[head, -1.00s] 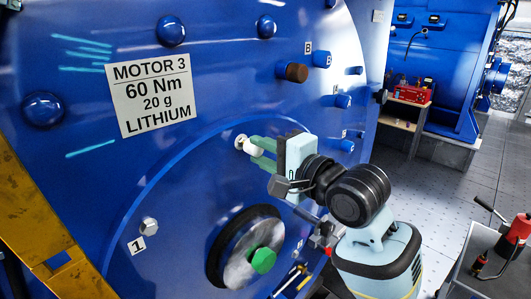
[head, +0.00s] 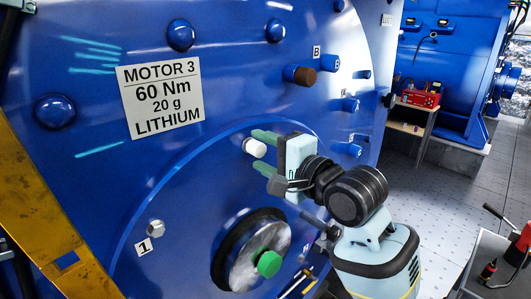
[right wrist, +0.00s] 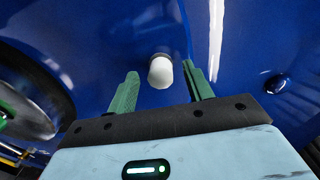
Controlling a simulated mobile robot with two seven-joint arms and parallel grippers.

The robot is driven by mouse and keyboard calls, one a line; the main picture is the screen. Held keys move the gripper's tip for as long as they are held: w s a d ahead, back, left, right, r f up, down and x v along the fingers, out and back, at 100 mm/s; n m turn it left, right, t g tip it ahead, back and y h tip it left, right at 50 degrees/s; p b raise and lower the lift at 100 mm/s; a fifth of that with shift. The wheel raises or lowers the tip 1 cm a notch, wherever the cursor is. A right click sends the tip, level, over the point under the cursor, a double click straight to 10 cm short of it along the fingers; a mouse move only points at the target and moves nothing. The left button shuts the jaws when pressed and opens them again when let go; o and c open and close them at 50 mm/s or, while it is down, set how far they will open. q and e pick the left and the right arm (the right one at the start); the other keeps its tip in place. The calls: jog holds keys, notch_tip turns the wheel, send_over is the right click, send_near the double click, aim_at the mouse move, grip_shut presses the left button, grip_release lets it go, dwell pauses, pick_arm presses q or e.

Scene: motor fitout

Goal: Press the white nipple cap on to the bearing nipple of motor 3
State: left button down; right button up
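The white nipple cap (head: 255,147) sits on the bearing nipple on the blue end face of motor 3 (head: 215,195), right of and below the "MOTOR 3" label (head: 160,95). The nipple itself is hidden behind the cap. The cap also shows in the right wrist view (right wrist: 160,72), ahead of and between the fingers. My right gripper (head: 264,151) is open, its green fingers spread and apart from the cap. It also shows open and empty in the right wrist view (right wrist: 164,90). My left gripper is not in view.
A shaft end with a green centre (head: 268,263) protrudes below the cap. A brown plug (head: 304,76) and several blue bolts stick out nearby. A yellow beam (head: 40,180) crosses at left. A grey cart (head: 485,275) with red tools stands at lower right.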

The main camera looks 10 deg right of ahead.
jog(key=shift+s, duration=0.1)
jog(key=v, duration=0.7)
jog(key=shift+s+d, duration=0.25)
jog(key=shift+s, duration=0.05)
dwell(0.4)
jog(key=s+d+f+n+g+h, duration=0.1)
jog(key=d+f+n+h, duration=0.2)
jog(key=f, duration=1.3)
jog(key=s+d+f+n+g+h, duration=0.1)
jog(key=s+d+f+n+h, duration=0.15)
jog(key=f, duration=1.35)
jog(key=s+d+f+n+g+h, duration=0.2)
jog(key=s+f+n, duration=0.6)
jog(key=s+f, duration=1.2)
jog(key=shift+d+g, duration=0.35)
jog(key=shift+g, duration=0.15)
jog(key=shift+s+h, duration=0.2)
jog(key=shift+h, duration=0.05)
